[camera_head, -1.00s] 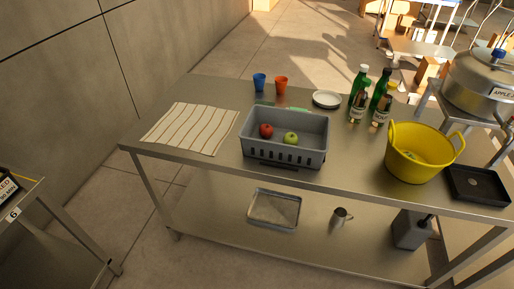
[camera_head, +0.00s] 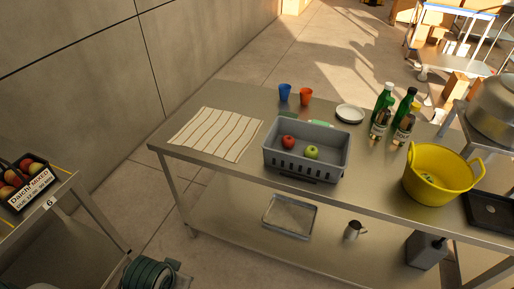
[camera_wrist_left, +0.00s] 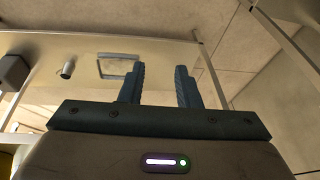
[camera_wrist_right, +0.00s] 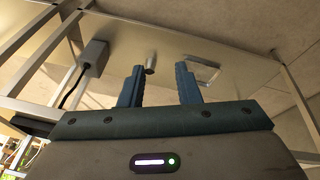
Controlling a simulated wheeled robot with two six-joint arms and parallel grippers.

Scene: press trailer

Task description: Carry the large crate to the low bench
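The large grey crate (camera_head: 305,163) stands on the steel table (camera_head: 226,173), with a red apple (camera_head: 288,142) and a green apple (camera_head: 311,152) inside. No hand is on it. My left gripper (camera_wrist_left: 160,80) shows in the left wrist view with its two fingers apart and nothing between them. My right gripper (camera_wrist_right: 160,78) shows in the right wrist view, also open and empty. Neither gripper shows in the head view. I cannot tell which surface is the low bench; a steel stand marked 6 (camera_head: 60,213) is at the left edge.
A striped cloth (camera_head: 215,134), blue cup (camera_head: 285,92), orange cup (camera_head: 306,96), white plate (camera_head: 350,114), bottles (camera_head: 383,100) and yellow tub (camera_head: 440,176) share the table. A tray (camera_head: 290,217) and metal jug (camera_head: 353,230) sit on its lower shelf. A coiled green hose (camera_head: 150,274) is at lower left.

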